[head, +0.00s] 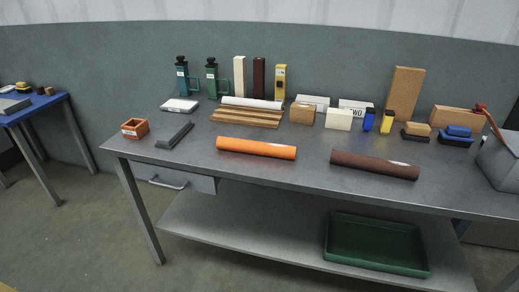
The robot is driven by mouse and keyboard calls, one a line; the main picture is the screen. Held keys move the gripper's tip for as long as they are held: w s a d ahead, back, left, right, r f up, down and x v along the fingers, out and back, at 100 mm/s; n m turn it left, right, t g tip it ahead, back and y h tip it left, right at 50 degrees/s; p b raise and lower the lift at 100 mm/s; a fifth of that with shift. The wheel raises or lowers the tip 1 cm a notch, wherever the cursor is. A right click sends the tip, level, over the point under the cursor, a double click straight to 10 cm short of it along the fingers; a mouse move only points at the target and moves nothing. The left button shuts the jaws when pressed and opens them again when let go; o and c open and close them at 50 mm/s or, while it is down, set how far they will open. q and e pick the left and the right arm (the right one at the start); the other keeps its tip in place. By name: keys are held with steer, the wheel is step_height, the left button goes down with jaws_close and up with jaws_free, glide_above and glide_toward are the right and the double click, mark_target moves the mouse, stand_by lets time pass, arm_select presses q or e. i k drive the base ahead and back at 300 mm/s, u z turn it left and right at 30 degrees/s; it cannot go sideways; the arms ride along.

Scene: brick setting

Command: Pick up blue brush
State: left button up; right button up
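The blue brush (458,131) appears to be the low blue-topped block with a dark underside in the head view. It rests on the grey metal table (290,170) near the right end, in front of a long tan block and left of a grey box. Its top is in plain view. A similar brush with a tan top (416,130) lies just to its left. Neither of my grippers is in view.
A grey box (497,162) stands at the table's right end. A brown roll (374,164) and an orange roll (256,148) lie near the front edge. Small blue (369,121) and yellow (387,121) items stand left of the brushes. A green tray (376,244) sits on the lower shelf.

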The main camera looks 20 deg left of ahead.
mark_target(455, 135)
steer(key=z, duration=0.15)
steer(key=k, duration=0.4)
steer(key=u, duration=1.1)
steer(key=i, duration=1.5)
steer(key=z, duration=2.8)
